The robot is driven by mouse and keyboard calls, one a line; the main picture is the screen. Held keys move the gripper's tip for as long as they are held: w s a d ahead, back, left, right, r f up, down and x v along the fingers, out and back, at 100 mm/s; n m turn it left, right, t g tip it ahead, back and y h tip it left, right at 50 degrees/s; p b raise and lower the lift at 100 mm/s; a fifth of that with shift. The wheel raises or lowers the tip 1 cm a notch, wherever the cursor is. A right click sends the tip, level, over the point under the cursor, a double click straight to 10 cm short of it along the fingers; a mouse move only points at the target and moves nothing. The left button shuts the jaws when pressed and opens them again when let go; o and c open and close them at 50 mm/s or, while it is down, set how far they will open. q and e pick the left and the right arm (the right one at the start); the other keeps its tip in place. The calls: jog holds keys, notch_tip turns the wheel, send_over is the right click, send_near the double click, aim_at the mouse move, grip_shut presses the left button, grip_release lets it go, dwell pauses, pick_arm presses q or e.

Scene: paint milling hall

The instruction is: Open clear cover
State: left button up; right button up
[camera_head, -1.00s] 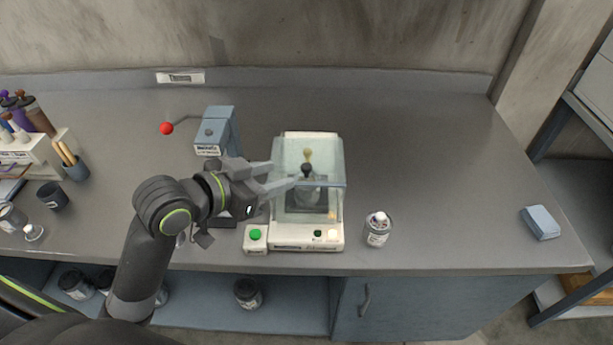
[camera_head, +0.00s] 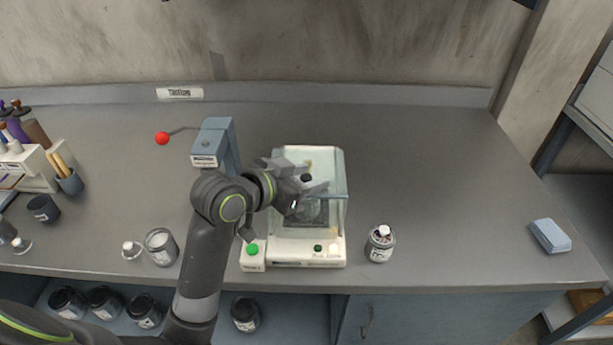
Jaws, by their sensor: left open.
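The clear cover (camera_head: 335,168) is a see-through box on a pale machine base (camera_head: 300,255), right of the middle of the bench. It appears down over the base. A small dark knob (camera_head: 306,178) shows at the cover. My left gripper (camera_head: 305,176) is open, with one finger behind the knob and the other in front and to its right. I cannot tell whether the fingers touch the knob. My forearm comes in from the lower left. My right gripper does not show.
A green button box (camera_head: 252,255) sits at the machine's front left. A blue-grey press with a red-balled lever (camera_head: 163,138) stands behind my wrist. The bench between is clear.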

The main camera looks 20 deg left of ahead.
pick_arm(q)
grip_shut()
jog(key=shift+w+a, duration=0.1)
jog(key=shift+w, duration=0.25)
jog(key=w+a, duration=0.3)
jog(key=w, duration=0.9)
jog(key=shift+w+a, duration=0.35)
jog(key=shift+w, duration=0.05)
jog(key=shift+p, duration=0.3)
grip_release()
